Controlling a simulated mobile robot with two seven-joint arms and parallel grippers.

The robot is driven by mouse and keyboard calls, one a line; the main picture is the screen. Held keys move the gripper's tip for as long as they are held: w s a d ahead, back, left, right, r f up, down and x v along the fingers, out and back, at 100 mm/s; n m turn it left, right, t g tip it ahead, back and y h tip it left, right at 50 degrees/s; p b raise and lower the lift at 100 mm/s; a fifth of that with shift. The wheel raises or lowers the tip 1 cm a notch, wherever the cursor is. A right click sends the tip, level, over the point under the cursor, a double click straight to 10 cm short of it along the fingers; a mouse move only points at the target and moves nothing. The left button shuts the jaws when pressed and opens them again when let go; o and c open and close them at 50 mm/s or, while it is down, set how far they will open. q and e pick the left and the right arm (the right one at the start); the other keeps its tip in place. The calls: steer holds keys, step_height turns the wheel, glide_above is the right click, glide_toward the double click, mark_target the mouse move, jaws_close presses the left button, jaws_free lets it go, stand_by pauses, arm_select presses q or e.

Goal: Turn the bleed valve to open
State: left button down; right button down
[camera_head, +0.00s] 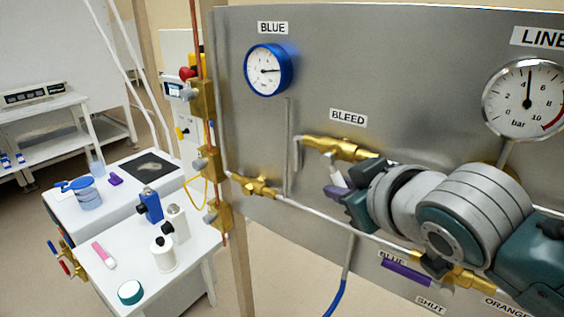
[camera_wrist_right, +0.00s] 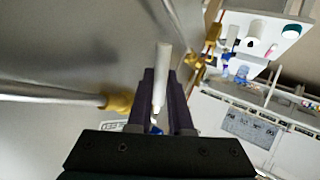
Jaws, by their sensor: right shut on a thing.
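The bleed valve (camera_head: 345,148) is a brass fitting on the grey panel, under the BLEED label (camera_head: 348,117). A pale lever (camera_head: 334,170) hangs down from it. My right gripper (camera_head: 336,191) reaches in from the right just below the valve, with its fingers shut on this lever. In the right wrist view the pale lever (camera_wrist_right: 163,52) stands between the two dark fingers (camera_wrist_right: 161,78) and sticks out past their tips. A brass fitting (camera_wrist_right: 119,102) shows left of the fingers there. The lever's joint with the valve is partly hidden. My left gripper is out of view.
A blue gauge (camera_head: 268,70) is at the panel's upper left, and the line gauge (camera_head: 525,98) at upper right. A pipe with brass fittings (camera_head: 255,186) and a purple lever (camera_head: 405,273) runs below my arm. White tables (camera_head: 190,260) with bottles stand left.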

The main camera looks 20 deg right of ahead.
steer(key=c, duration=0.8)
jaws_free()
steer(key=shift+c, duration=0.2)
steer(key=v, duration=1)
steer(key=shift+c, duration=0.2)
